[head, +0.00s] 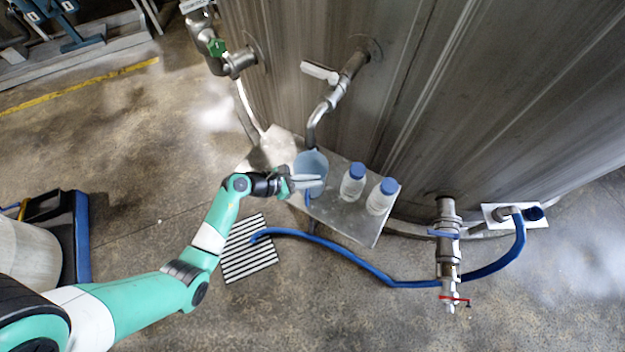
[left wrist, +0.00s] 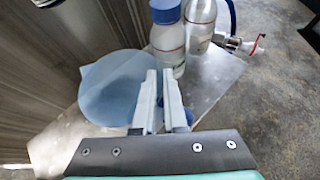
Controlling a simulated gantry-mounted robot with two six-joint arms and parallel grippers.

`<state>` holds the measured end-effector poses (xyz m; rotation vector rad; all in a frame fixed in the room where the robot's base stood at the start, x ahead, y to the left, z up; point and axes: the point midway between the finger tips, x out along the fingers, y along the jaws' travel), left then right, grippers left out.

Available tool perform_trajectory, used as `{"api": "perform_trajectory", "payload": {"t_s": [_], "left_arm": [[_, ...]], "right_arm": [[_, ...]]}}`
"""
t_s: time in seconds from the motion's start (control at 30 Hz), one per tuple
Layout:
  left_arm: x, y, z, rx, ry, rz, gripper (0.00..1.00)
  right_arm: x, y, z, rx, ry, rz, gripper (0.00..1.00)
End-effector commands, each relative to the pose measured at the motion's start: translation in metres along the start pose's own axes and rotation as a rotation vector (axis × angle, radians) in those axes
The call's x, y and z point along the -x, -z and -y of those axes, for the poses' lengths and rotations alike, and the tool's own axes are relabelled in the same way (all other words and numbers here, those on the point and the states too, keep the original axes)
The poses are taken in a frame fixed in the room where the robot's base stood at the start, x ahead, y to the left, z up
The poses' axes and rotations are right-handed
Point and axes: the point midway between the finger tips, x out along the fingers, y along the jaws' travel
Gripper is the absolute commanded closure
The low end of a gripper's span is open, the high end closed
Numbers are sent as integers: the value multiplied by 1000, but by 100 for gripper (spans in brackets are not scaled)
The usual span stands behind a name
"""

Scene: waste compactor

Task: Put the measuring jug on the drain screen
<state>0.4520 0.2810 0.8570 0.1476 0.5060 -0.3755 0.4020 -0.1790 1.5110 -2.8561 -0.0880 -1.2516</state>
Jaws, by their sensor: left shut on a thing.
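The measuring jug (head: 312,163) is pale translucent blue and is on or just above the metal shelf, below the tap spout. My left gripper (head: 305,182) is at the jug's near side and shut on it, seemingly at its handle. In the left wrist view the jug (left wrist: 112,88) lies left of my gripper fingers (left wrist: 158,100), which hide part of the grip. The drain screen (head: 250,262) is a striped grate on the floor, below and left of the shelf. My right gripper is not in view.
Two bottles with blue caps, a nearer-left one (head: 353,183) and a right one (head: 381,197), stand on the shelf (head: 345,218) right of the jug. A blue hose (head: 365,268) runs along the floor, its end over the drain screen. A large steel tank (head: 440,90) stands behind.

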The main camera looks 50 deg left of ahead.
Motion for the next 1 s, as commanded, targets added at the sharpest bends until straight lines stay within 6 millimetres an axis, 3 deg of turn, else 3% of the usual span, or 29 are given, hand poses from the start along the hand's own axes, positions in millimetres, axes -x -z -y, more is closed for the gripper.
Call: {"api": "perform_trajectory", "payload": {"t_s": [0.07, 0.1, 0.27, 0.57, 0.67, 1.0], "left_arm": [[-2, 3, 0, 0, 0, 0, 100], [-2, 3, 0, 1, 0, -1, 87], [-2, 3, 0, 1, 0, -1, 61], [0, 0, 0, 0, 0, 0, 61], [8, -2, -1, 1, -2, 0, 61], [88, -3, -2, 3, -6, -1, 61]], "right_arm": [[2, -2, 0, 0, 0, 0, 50], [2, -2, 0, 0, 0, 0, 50], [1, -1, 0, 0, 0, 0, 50], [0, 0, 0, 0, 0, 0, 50], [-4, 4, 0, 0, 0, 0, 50], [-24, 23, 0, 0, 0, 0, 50]]}}
